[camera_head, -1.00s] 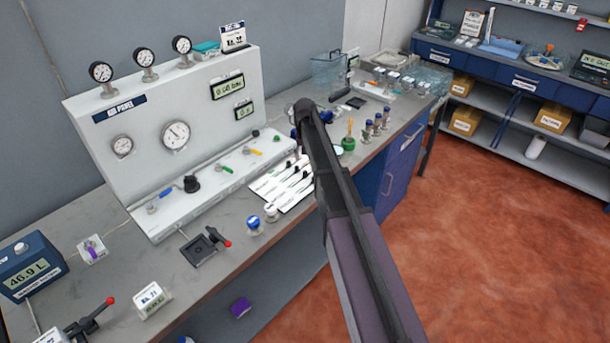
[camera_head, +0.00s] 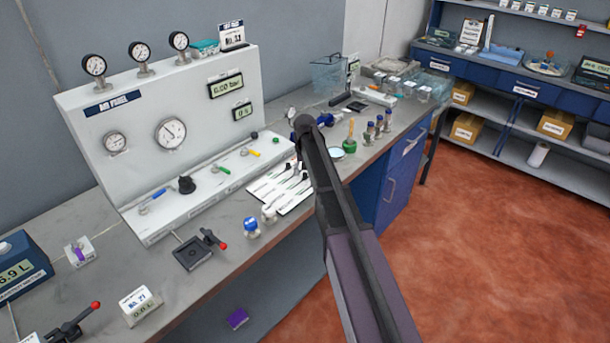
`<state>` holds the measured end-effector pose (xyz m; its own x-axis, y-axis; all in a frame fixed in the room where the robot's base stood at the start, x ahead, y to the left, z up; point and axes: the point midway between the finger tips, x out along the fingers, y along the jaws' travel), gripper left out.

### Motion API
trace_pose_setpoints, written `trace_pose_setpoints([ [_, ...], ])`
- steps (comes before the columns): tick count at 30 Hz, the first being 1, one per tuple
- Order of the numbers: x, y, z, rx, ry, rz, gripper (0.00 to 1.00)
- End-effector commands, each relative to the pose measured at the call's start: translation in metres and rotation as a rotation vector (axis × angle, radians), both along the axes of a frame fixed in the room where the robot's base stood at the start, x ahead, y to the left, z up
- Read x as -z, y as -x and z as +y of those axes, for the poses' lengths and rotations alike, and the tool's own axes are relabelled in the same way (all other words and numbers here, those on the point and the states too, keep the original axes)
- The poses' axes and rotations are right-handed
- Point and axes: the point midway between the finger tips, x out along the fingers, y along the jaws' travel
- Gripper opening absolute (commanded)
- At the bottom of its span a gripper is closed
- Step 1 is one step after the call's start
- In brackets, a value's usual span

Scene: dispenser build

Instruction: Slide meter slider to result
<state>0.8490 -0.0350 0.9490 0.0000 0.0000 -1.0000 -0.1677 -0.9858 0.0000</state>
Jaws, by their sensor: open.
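A group of white labelled strips with dark sliding knobs (camera_head: 285,188) lies on the bench in front of the air panel, left of my arm. Their print is too small to read, so I cannot tell which one is the meter slider or where its result mark is. A blue meter box (camera_head: 20,270) with a litre display stands at the far left, cut by the picture's edge. My dark arm reaches up from the bottom right, and its near links cover part of the bench just right of the strips. My gripper is hidden behind the arm.
The white air panel (camera_head: 110,140) with gauges and valves stands behind the strips. A blue-capped fitting (camera_head: 251,227) and a red-handled lever (camera_head: 195,250) are nearer the left. Small bottles (camera_head: 368,132) stand right of my arm. The red floor (camera_head: 500,250) is clear.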

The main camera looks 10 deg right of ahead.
Motion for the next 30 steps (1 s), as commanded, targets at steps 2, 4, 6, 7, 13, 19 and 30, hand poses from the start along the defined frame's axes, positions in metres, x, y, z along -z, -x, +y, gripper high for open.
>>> trace_pose_setpoints([
  [2, 0.002, 0.0, 0.0, 0.0, 0.0, 0.0, 0.61],
  [4, 0.002, 0.0, 0.0, 0.0, 0.0, 0.0, 0.61],
  [6, 0.001, 0.0, 0.0, 0.0, 0.0, 0.0, 0.61],
  [7, 0.001, 0.0, 0.0, 0.0, 0.0, 0.0, 0.61],
  [13, 0.001, 0.0, 0.0, 0.0, 0.0, 0.0, 0.43],
  [19, 0.001, 0.0, 0.0, 0.0, 0.0, 0.0, 0.0],
  [30, 0.001, -0.018, -0.023, 0.003, 0.001, 0.001, 0.0],
])
